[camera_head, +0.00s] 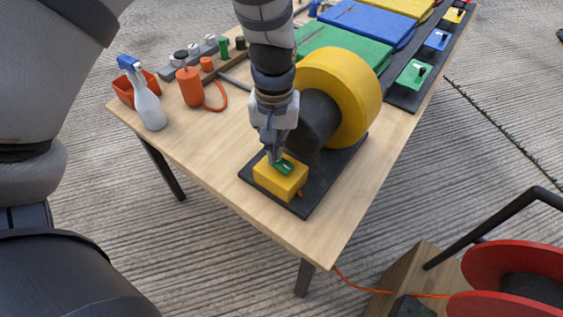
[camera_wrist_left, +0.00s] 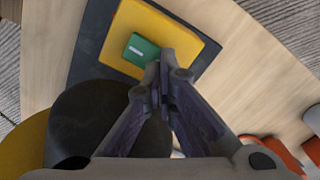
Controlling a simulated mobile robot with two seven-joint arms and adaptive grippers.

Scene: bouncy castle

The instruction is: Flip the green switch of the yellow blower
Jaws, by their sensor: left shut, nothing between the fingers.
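The yellow blower (camera_head: 352,88) stands on a dark base plate (camera_head: 303,206) near the table's front corner. Its yellow switch box (camera_head: 287,184) sits on the plate in front, with the green switch (camera_head: 284,166) on top. My left gripper (camera_head: 275,157) points down with its fingertips at the green switch; it is shut and empty. In the left wrist view, the closed fingertips (camera_wrist_left: 165,62) are at the edge of the green switch (camera_wrist_left: 141,50). I cannot tell whether they touch it. The blower's black part (camera_wrist_left: 95,115) lies beside the fingers. My right gripper is out of view.
A spray bottle (camera_head: 147,98), a red bin (camera_head: 124,90) and an orange canister (camera_head: 190,86) stand at the table's left. Folded green (camera_head: 335,45) and blue (camera_head: 365,25) mats lie behind the blower. A red reel (camera_head: 480,275) is at lower right.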

